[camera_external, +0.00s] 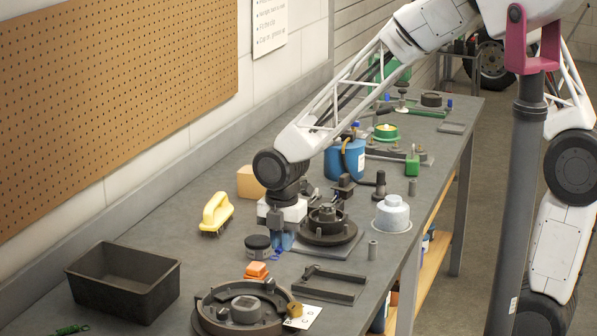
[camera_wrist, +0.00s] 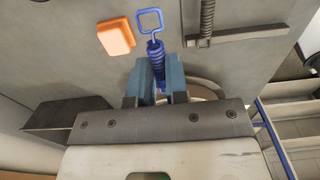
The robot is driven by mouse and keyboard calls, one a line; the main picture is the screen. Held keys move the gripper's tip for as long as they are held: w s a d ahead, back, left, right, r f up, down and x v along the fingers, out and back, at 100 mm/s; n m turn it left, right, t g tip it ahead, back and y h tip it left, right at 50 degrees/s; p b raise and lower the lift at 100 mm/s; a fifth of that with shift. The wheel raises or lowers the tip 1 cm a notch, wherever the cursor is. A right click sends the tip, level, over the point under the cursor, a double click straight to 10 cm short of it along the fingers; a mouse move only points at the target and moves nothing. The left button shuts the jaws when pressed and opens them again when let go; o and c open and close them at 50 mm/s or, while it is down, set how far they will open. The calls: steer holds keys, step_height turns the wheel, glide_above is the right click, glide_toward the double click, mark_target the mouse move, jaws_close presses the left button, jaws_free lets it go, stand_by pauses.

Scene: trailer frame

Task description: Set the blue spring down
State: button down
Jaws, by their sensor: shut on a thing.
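The blue spring (camera_wrist: 156,50), a coil with a squarish loop at one end, is between the two blue fingers of my gripper (camera_wrist: 160,78) in the wrist view. My gripper is shut on it, and the loop end sticks out past the fingertips. In the external view my gripper (camera_external: 281,241) points down, low over the grey workbench (camera_external: 165,222). A bit of the blue spring (camera_external: 271,254) shows below the fingers there. I cannot tell whether the spring touches the bench top.
An orange block (camera_external: 257,270) and a dark jar (camera_external: 258,247) are close to my gripper. A round hub on a plate (camera_external: 325,225) stands to its right. A dark bin (camera_external: 122,280), a yellow brush (camera_external: 216,212) and a round drum part (camera_external: 240,312) lie nearby.

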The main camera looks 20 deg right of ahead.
steer(key=w+a+f, duration=0.1)
steer(key=w+a, duration=0.1)
steer(key=w+a+f, duration=0.1)
steer(key=w+a, duration=0.4)
steer(key=shift+w+a+f, duration=0.25)
steer(key=shift+a+f, duration=0.05)
steer(key=shift+f, duration=0.1)
glide_above(185, 255)
steer(key=shift+f, duration=0.75)
steer(key=shift+f, duration=0.1)
stand_by(0.4)
steer(key=shift+f, duration=1.65)
steer(key=shift+f, duration=0.15)
